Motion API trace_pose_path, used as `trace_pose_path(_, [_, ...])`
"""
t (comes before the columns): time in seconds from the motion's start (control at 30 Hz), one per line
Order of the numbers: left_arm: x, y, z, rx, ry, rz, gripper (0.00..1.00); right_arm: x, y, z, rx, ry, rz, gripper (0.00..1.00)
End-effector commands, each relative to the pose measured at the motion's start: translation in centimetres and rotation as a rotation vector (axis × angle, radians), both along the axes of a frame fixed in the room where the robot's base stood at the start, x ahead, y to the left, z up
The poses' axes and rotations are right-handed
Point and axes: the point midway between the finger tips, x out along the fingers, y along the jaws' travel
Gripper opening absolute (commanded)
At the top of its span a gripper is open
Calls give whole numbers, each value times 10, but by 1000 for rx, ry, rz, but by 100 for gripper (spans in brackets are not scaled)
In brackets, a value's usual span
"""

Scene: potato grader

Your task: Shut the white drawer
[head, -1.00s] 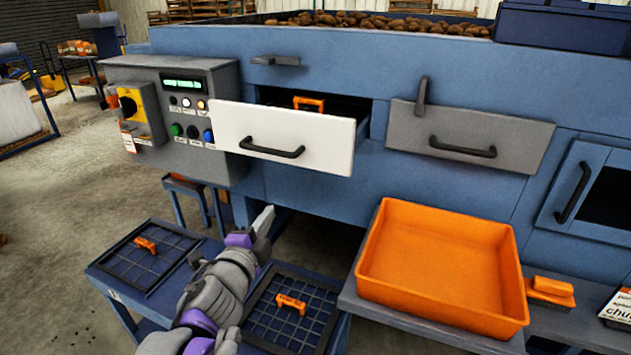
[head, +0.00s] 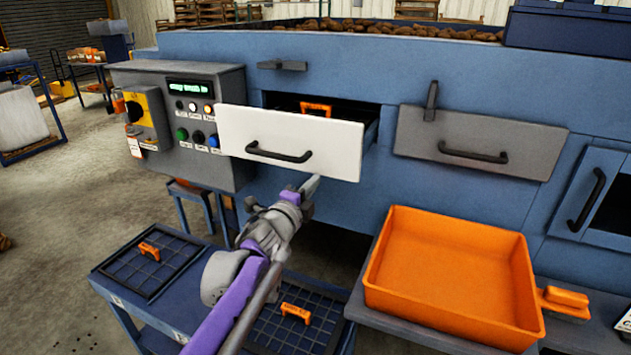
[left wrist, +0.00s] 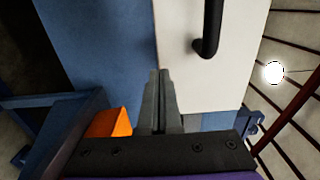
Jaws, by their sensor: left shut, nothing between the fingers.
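The white drawer (head: 335,145) stands pulled out of the blue machine, with a black handle (head: 279,153) on its front. Through the gap above it I see an orange handle (head: 316,108) inside. My left gripper (head: 311,187) is shut and empty, just below the lower edge of the drawer front. In the left wrist view the shut fingers (left wrist: 160,78) point at the lower part of the white drawer front (left wrist: 178,50), beside its black handle (left wrist: 210,30). I cannot tell whether they touch it. My right gripper is not in view.
A grey drawer (head: 475,140) is at the right, below a grey latch (head: 431,102). An orange tray (head: 452,270) sits on a shelf at lower right. The control panel (head: 180,115) is left of the white drawer. Mesh screens with orange handles (head: 150,251) lie on a blue cart below.

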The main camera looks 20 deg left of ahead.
Motion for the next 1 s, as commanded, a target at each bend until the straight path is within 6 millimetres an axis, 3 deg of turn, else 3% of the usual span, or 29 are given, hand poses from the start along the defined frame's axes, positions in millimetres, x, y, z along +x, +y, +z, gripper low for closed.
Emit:
trace_pose_path(0.2, [15, -1, 0, 0, 1, 0, 0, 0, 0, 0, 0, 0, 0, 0])
trace_pose_path(0.67, [19, -2, 0, 0, 0, 0, 0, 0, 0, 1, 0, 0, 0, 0])
trace_pose_path(0.87, [41, -4, 1, -1, -1, -2, 0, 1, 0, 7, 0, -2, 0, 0])
trace_pose_path(1.0, [71, -6, 2, -2, -1, -1, 0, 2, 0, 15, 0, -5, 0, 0])
